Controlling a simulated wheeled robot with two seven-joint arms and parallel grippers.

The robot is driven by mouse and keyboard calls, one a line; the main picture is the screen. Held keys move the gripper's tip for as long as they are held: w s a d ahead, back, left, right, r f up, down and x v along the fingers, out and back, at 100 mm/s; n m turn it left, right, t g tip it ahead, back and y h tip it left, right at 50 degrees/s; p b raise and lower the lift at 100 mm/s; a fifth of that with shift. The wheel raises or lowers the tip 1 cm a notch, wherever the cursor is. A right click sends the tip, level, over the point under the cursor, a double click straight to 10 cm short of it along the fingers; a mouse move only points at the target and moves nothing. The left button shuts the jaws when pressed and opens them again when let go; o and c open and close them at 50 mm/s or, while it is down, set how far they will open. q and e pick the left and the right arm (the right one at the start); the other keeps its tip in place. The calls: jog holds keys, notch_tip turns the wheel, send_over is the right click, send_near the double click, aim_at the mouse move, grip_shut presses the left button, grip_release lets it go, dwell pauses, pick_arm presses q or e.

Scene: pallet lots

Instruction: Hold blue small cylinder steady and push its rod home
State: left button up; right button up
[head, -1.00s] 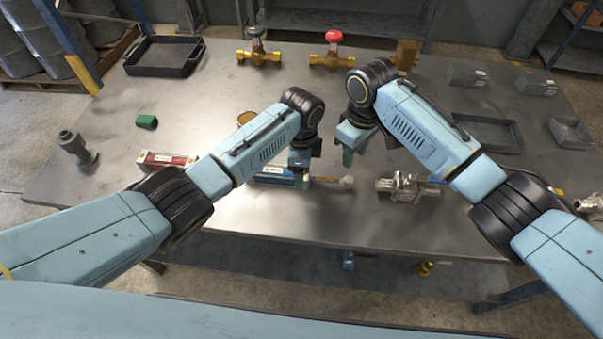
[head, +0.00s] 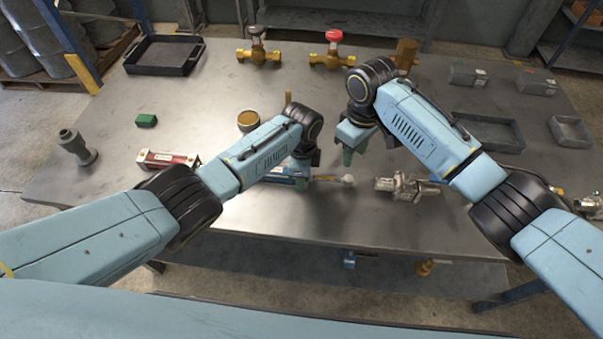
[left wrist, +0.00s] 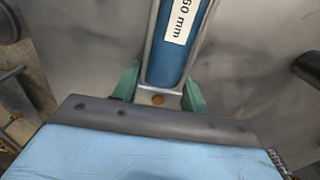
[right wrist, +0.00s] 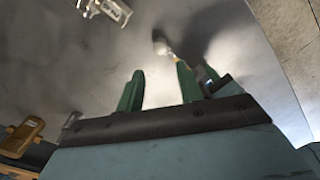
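The blue small cylinder (head: 283,172) lies on the table, mostly hidden by my left arm in the head view. Its labelled blue body (left wrist: 172,60) fills the top middle of the left wrist view. Its rod (head: 328,179) sticks out to the right and ends in a pale knob, also seen in the right wrist view (right wrist: 161,47). My left gripper (left wrist: 161,85) is open, with one green finger on each side of the cylinder's end; any contact is unclear. My right gripper (right wrist: 157,85) is open and empty, above and near the rod's knob.
A red cylinder (head: 168,160) lies to the left, with a green block (head: 146,121) behind it. A grey metal fitting (head: 405,187) lies right of the rod. Brass valves (head: 330,58) stand at the back. Grey trays (head: 488,132) lie at the right. The front middle is clear.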

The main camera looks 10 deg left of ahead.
pick_arm(q)
grip_shut()
pick_arm(e)
jog(key=shift+s+f, duration=0.1)
jog(key=c, duration=0.7)
jog(key=shift+s+f+m+y, duration=0.2)
jog(key=shift+f+m+y, duration=0.1)
grip_shut()
jog(key=s+d+f+m+t+y, duration=0.1)
jog(key=s+d+m+t+y, duration=0.1)
jog(key=d+m, duration=0.5)
jog(key=s+d+f+m+t+y, duration=0.1)
jog(key=s+d+m+t+y, duration=0.1)
jog(key=s+d+m+y, duration=0.2)
jog(key=d+m+y, duration=0.1)
jog(key=d+m, duration=0.2)
jog(key=m, duration=0.1)
jog(key=shift+s+f+y, duration=0.3)
jog(key=shift+y, duration=0.1)
